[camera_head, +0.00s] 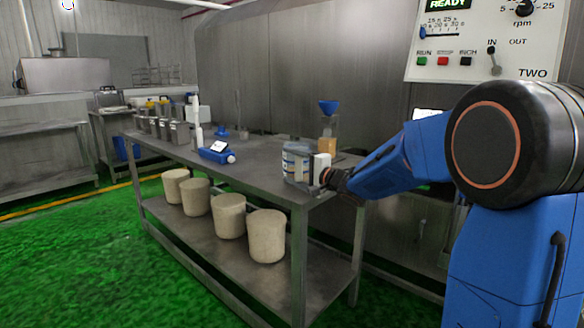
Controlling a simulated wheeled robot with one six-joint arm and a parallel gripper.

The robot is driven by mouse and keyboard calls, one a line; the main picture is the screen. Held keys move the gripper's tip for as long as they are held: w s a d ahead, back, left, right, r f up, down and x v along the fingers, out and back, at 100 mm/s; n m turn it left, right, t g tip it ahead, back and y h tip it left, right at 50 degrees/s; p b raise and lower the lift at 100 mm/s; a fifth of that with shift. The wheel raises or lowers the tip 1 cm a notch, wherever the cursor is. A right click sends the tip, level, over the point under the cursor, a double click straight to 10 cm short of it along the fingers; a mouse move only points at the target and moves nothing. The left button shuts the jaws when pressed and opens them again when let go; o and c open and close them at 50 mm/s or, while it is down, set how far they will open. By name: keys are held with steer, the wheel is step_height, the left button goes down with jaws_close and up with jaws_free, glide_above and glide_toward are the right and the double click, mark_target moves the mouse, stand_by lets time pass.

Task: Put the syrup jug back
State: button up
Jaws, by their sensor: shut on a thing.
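A clear jug with a pale label (294,166), which I take to be the syrup jug, is upright at the near right end of the steel table (255,172). My gripper (322,174) reaches it from the right and is shut on its right side. A white part shows between the jug and the dark gripper; I cannot tell if it belongs to the jug. My fingertips are too small to make out. I cannot tell whether the jug's base touches the tabletop or is just above it.
A blue funnel (328,107) on a stand is behind the jug. A blue scale (217,153) and white bottle (197,117) stand mid-table, with several metal containers (179,133) at the far left. Several beige tubs (267,237) fill the lower shelf. A control panel (490,45) hangs upper right.

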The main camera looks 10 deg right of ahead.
steer(key=o, duration=1.2)
steer(key=shift+f, duration=0.1)
steer(key=v, duration=1.2)
